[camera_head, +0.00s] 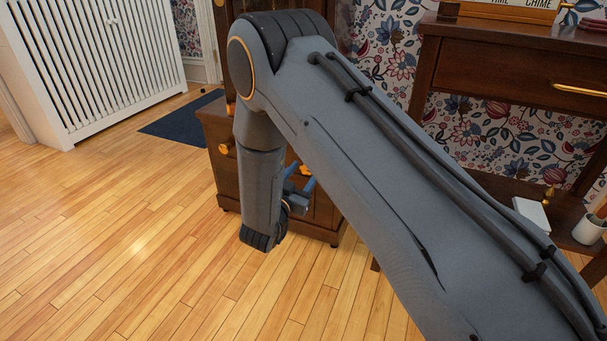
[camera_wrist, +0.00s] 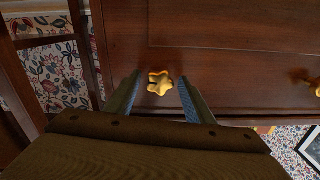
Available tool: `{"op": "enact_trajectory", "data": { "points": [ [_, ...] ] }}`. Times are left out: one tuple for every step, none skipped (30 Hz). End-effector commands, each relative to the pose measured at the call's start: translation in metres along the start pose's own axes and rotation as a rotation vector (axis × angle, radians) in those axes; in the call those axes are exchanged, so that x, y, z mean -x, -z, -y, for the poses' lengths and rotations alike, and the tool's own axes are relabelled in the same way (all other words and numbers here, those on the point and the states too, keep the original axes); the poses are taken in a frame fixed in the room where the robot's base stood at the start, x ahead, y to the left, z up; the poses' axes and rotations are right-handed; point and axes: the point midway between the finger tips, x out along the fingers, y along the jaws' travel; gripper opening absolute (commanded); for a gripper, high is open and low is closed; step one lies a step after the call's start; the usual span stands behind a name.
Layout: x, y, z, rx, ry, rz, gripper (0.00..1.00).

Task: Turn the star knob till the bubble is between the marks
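The gold star knob (camera_wrist: 159,83) sits on the dark wooden face of the case in the wrist view. My gripper (camera_wrist: 160,87) is open, one finger on each side of the star knob, with a gap showing on both sides. In the head view my gripper (camera_head: 303,192) is beside the clock's wooden base (camera_head: 325,213), partly hidden by my arm. The star knob cannot be made out behind my arm there. No bubble or marks show in either view.
Another brass knob (camera_head: 226,148) is on the base's left part. A wooden side table (camera_head: 500,70) stands right, with a white pot (camera_head: 590,228) on its lower shelf. A white radiator cover (camera_head: 95,60) and blue mat (camera_head: 185,122) are left. The floor at front left is clear.

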Motion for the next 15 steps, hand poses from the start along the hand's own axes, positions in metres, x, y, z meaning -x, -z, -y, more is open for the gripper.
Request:
{"op": "enact_trajectory", "data": {
  "points": [
    [0.0001, 0.0001, 0.0000, 0.000, 0.000, 0.000, 0.40],
    [0.0001, 0.0001, 0.0000, 0.000, 0.000, 0.000, 0.35],
    [0.0002, 0.0000, 0.0000, 0.000, 0.000, 0.000, 0.28],
    [0.0002, 0.0000, 0.0000, 0.000, 0.000, 0.000, 0.23],
    [0.0002, 0.0000, -0.0001, 0.000, 0.000, 0.000, 0.18],
    [0.0002, 0.0000, 0.0000, 0.000, 0.000, 0.000, 0.11],
    [0.0002, 0.0000, -0.0001, 0.000, 0.000, 0.000, 0.09],
    [0.0002, 0.0000, -0.0001, 0.000, 0.000, 0.000, 0.09],
    [0.0003, 0.0000, -0.0001, 0.001, 0.000, 0.000, 0.09],
    [0.0003, 0.0001, -0.0001, 0.002, 0.000, 0.000, 0.09],
    [0.0003, 0.0001, -0.0002, 0.004, 0.000, 0.000, 0.09],
    [0.0004, 0.0003, -0.0002, 0.009, 0.000, 0.000, 0.09],
    [0.0004, 0.0005, -0.0002, 0.014, 0.000, 0.000, 0.09],
    [0.0005, 0.0007, -0.0001, 0.020, 0.000, 0.000, 0.09],
    [0.0005, 0.0011, -0.0001, 0.030, 0.000, 0.000, 0.09]
  ]
}}
